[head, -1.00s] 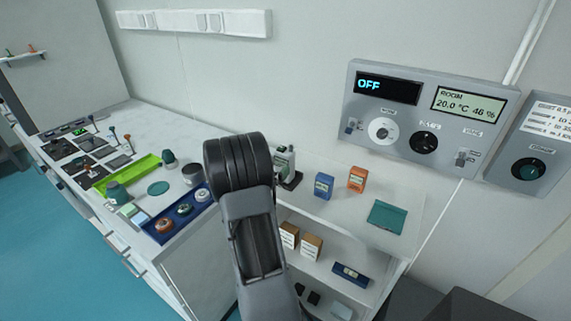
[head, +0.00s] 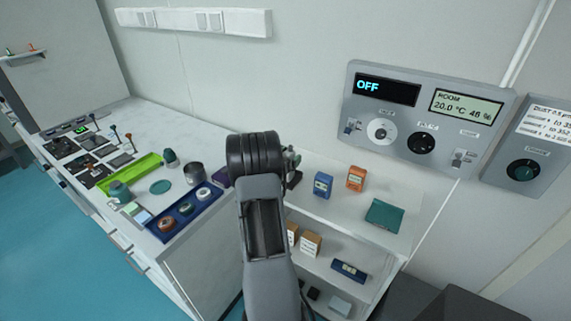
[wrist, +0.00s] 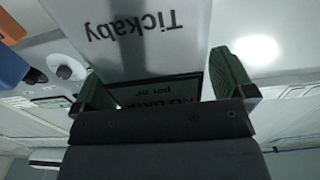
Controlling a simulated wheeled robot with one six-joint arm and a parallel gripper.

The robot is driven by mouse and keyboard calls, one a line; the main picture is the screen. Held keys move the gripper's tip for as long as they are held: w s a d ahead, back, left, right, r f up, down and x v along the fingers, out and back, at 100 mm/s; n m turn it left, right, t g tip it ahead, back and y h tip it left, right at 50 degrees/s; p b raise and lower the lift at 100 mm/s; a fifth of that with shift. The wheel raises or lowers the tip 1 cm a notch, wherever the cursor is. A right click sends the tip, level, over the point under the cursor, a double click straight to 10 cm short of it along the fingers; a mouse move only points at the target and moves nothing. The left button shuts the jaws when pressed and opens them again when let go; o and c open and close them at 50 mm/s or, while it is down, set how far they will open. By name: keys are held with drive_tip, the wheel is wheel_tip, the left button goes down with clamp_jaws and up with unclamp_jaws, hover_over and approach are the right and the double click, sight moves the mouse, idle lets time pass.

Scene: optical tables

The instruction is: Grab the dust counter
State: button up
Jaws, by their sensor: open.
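The dust counter (wrist: 140,42) is most likely the grey instrument marked "Tickaby", upside down in the wrist view, with a dark display reading "per m" below the name. In the head view a grey and dark sliver (head: 293,163) on the white shelf seems to be it, mostly hidden behind my arm. My gripper (wrist: 160,65) is open, its two green-padded fingers at either side of the instrument in the wrist view. I cannot tell whether they touch it. In the head view my fingers are hidden behind my wrist.
A blue box (head: 323,185), an orange box (head: 355,178) and a teal box (head: 384,215) stand to the right on the shelf top. A blue tray (head: 180,218) with several round parts lies left of my arm. A control panel (head: 425,125) hangs on the wall.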

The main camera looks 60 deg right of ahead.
drive_tip(key=c, duration=1.3)
drive_tip(key=shift+r, duration=0.2)
